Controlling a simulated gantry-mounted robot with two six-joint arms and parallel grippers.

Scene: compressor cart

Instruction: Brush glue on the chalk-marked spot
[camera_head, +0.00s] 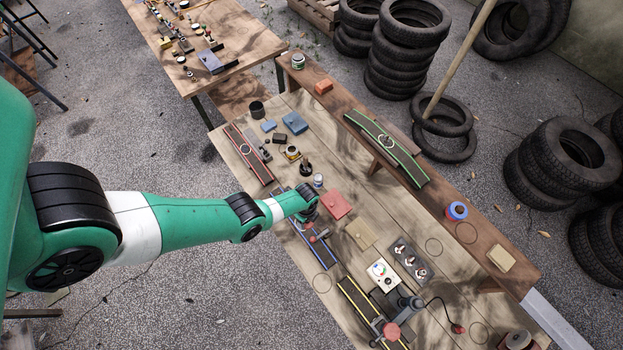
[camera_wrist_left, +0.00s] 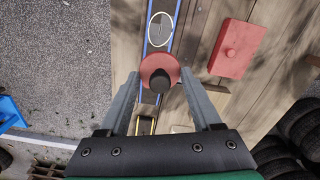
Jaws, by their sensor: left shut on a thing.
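My left gripper (camera_wrist_left: 161,74) has its two fingers on either side of a red disc with a dark knob (camera_wrist_left: 159,67) and is shut on it. In the wrist view this piece is seen from above, so its lower part is hidden. It is over a dark strip with blue edges (camera_wrist_left: 151,48). A white chalk oval (camera_wrist_left: 160,29) is marked on that strip, just beyond the disc. In the head view my left gripper (camera_head: 308,212) is above the blue-edged strip (camera_head: 318,250), and my wrist hides part of it. My right gripper is not in view.
A red box with a knob (camera_head: 335,205) lies right of the blue-edged strip. Similar strips have red (camera_head: 238,142), green (camera_head: 408,162) and yellow (camera_head: 358,303) edges. A dark pot (camera_head: 305,169), a dial box (camera_head: 382,273) and a grey tray (camera_head: 408,259) stand on the bench.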

